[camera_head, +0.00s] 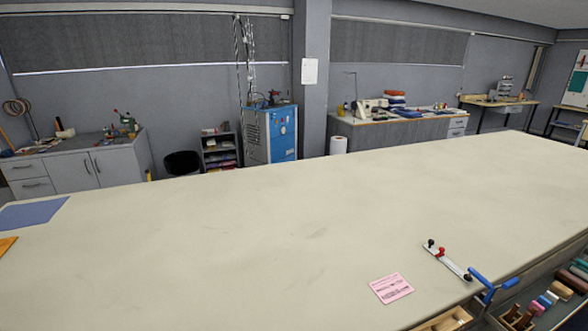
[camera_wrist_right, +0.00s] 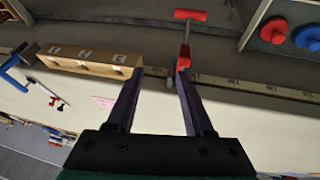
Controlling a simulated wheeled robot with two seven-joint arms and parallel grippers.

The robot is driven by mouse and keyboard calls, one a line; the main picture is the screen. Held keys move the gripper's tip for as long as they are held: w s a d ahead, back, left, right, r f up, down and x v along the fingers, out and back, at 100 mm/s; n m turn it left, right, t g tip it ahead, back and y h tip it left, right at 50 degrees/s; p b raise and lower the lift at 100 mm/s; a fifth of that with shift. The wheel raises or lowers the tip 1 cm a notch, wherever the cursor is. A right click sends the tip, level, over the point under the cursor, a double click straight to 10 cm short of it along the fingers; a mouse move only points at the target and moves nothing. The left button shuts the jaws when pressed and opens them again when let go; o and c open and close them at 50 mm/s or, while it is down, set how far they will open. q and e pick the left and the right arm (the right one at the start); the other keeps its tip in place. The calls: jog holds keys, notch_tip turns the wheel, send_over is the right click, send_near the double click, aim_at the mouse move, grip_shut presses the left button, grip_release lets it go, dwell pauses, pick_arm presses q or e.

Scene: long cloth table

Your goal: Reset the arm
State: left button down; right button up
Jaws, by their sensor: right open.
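My right gripper (camera_wrist_right: 160,72) shows in the right wrist view with its two dark fingers spread apart and nothing between them. A red-handled clamp (camera_wrist_right: 188,16) appears just beyond the right-hand fingertip; whether they touch I cannot tell. Neither of my arms shows in the head view, and my left gripper is in neither view.
The long cloth table (camera_head: 250,240) is mostly bare. Near its front right edge are a pink card (camera_head: 391,288), a metal bar with red and black knobs (camera_head: 446,260) and a blue clamp (camera_head: 492,287). A wooden slotted holder (camera_wrist_right: 90,62) lies left of my fingers.

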jog(key=s+a+g, duration=0.2)
jog(key=s+a, duration=0.2)
jog(key=s, duration=0.1)
notch_tip(320, 180, down, 26)
jog(key=s+g+b, duration=0.1)
jog(key=s+b, duration=0.1)
jog(key=b, duration=0.1)
jog(key=s+d+f+g+b, duration=0.1)
jog(key=s+d+f+b, duration=0.1)
jog(key=s+f, duration=1.5)
jog(key=shift+d+f+y+b, duration=0.3)
jog(key=shift+d, duration=0.35)
